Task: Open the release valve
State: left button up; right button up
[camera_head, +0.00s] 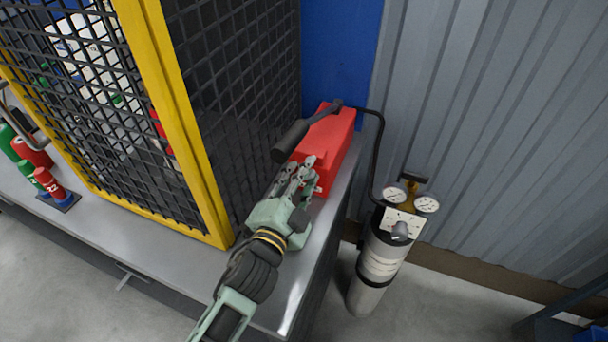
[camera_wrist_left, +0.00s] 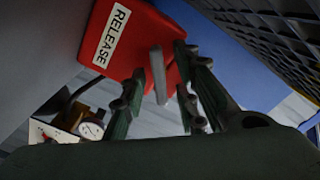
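The release valve is a red box (camera_head: 325,150) at the back right corner of the bench, with a lever (camera_head: 291,141) on top. The lever has a thick black grip pointing toward the front left. In the left wrist view the red box (camera_wrist_left: 140,42) shows a white RELEASE label (camera_wrist_left: 112,35). My left gripper (camera_head: 302,168) is at the front of the box, just below the lever's grip. Its fingers (camera_wrist_left: 165,90) are spread apart, with a grey bar between them that I cannot identify. I cannot tell whether they touch the box. My right gripper is out of view.
A yellow-framed black mesh cage (camera_head: 180,120) stands close left of my left arm. A grey gas cylinder with gauges (camera_head: 383,255) stands on the floor at right, joined by a black hose. Small red and green cylinders (camera_head: 45,180) stand at the far left.

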pick_arm(q)
jog(key=shift+c, duration=0.3)
grip_shut()
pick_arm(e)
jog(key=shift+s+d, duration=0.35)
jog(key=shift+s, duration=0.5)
pick_arm(q)
jog(key=shift+r+n+p, duration=0.2)
jog(key=shift+n+p, duration=0.5)
jog(key=shift+n, duration=0.5)
jog(key=shift+f+n, duration=0.15)
jog(key=shift+n, duration=0.55)
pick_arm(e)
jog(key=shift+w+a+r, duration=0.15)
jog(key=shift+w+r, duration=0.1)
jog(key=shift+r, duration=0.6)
